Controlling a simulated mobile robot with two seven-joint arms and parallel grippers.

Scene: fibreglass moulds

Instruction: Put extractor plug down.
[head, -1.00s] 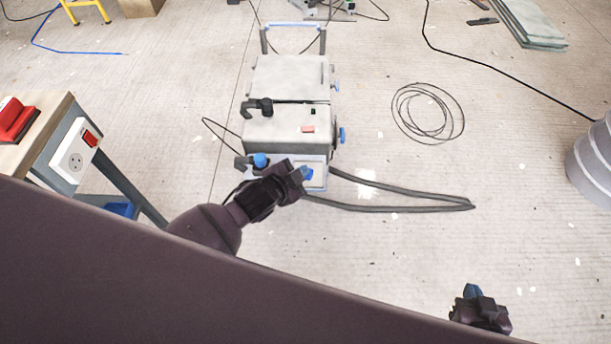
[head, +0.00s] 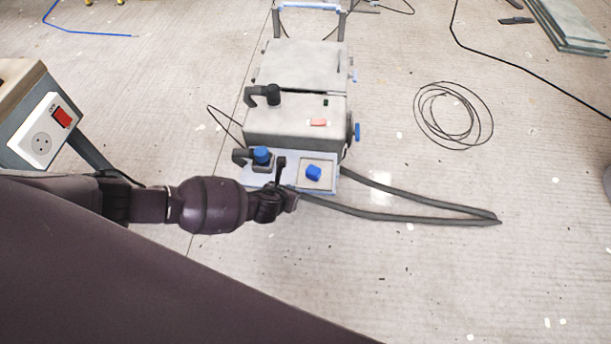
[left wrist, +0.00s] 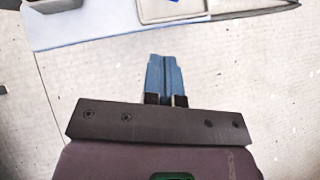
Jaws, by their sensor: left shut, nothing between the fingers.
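A small blue piece, which looks like the extractor plug (head: 313,172), lies in a shallow pale square tray (head: 325,183) at the front of the grey extractor (head: 295,122). In the left wrist view the tray (left wrist: 152,18) shows at the top edge. My left gripper (left wrist: 166,62) is shut and empty, its blue fingers together over the floor and pointing towards the extractor's front edge. In the head view my left gripper (head: 278,202) is just in front of the extractor, left of and apart from the plug; its fingertips are hard to make out. My right gripper is out of view.
A blue-capped dark fitting (head: 261,156) stands left of the tray. A grey hose (head: 420,222) loops right across the floor. A bench with a white socket box (head: 43,135) is at left. A coiled cable (head: 452,115) lies at right.

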